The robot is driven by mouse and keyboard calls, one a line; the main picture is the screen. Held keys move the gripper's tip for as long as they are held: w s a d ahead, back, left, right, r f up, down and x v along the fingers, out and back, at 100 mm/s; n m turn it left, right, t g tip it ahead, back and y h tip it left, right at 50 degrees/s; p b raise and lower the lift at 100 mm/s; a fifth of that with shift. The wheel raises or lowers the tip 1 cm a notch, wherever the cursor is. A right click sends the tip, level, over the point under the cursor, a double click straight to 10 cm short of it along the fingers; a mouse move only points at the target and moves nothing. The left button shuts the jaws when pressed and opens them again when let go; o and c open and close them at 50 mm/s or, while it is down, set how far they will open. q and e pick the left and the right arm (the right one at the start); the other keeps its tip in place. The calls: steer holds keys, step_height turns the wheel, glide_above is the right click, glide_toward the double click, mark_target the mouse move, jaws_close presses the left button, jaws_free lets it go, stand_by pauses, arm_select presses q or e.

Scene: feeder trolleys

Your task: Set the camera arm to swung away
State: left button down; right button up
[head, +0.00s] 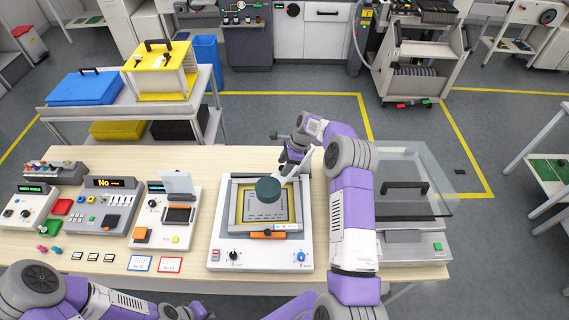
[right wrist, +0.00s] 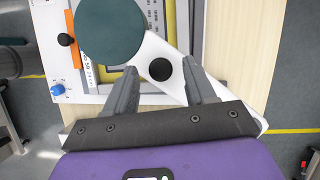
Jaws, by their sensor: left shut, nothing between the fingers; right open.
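The camera arm (head: 299,165) is a white bar with a dark green round head (head: 268,190). The head is over the framed panel (head: 240,208) of the white printer unit. In the right wrist view the green head (right wrist: 110,28) is at the top, and the white arm (right wrist: 152,48) carries a black knob (right wrist: 160,69). My right gripper (head: 291,158) is at the arm's back end. Its open fingers (right wrist: 163,78) lie on either side of the knob, with gaps visible. My left gripper (head: 192,311) is shut and empty at the bottom edge, partly cut off.
Control boxes (head: 106,205) and small cards stand left on the wooden bench (head: 222,160). A machine with a clear lid (head: 412,182) stands to the right, beyond my right arm. A trolley (head: 128,108) with blue and yellow boxes stands behind. Floor behind the bench is mostly clear.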

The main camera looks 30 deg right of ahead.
steer(key=shift+f, duration=0.1)
jaws_close()
